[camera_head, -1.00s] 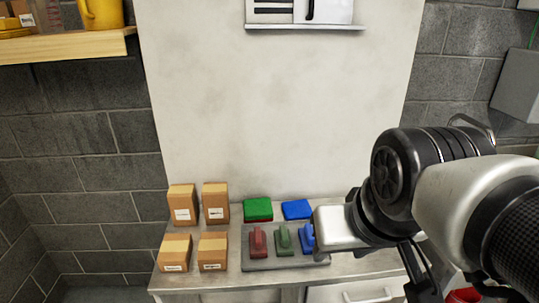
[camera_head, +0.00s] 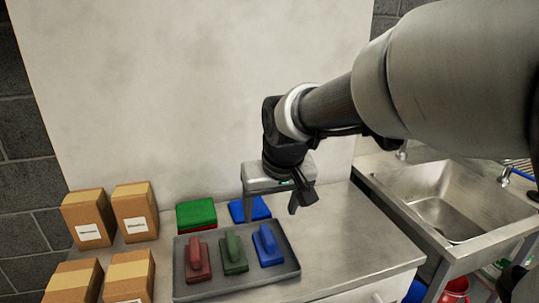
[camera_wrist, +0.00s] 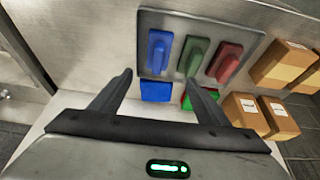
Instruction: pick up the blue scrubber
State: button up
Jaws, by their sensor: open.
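The blue scrubber (camera_head: 267,246) lies at the right end of a grey tray (camera_head: 238,288), with its handle up. In the wrist view the blue scrubber (camera_wrist: 158,52) is at the left end of the tray, beyond my fingertips. My gripper (camera_head: 270,203) is open and empty, above the counter behind the tray and apart from the scrubber. The fingers also show in the wrist view (camera_wrist: 160,80), spread wide.
A green scrubber (camera_head: 233,254) and a red scrubber (camera_head: 198,260) share the tray. Behind it lie a green pad (camera_head: 196,213) on a red one and a blue pad (camera_head: 238,210). Cardboard boxes (camera_head: 90,218) stand left. A sink (camera_head: 440,205) is right; the counter between is clear.

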aim_at(268, 234)
jog(key=b+x, duration=0.2)
jog(key=x, duration=0.7)
jog(key=shift+f, duration=0.1)
jog(key=shift+d+b+x, duration=0.15)
jog(key=shift+b+x, duration=0.25)
jog(key=shift+x, duration=0.95)
jog(key=shift+d+b+x, duration=0.15)
jog(key=shift+b+x, duration=0.2)
jog(key=shift+x, duration=1)
jog(key=shift+c, duration=0.2)
jog(key=c, duration=1.2)
notch_tip(268, 234, up, 10)
jog(key=p, duration=0.2)
jog(key=shift+p, duration=0.4)
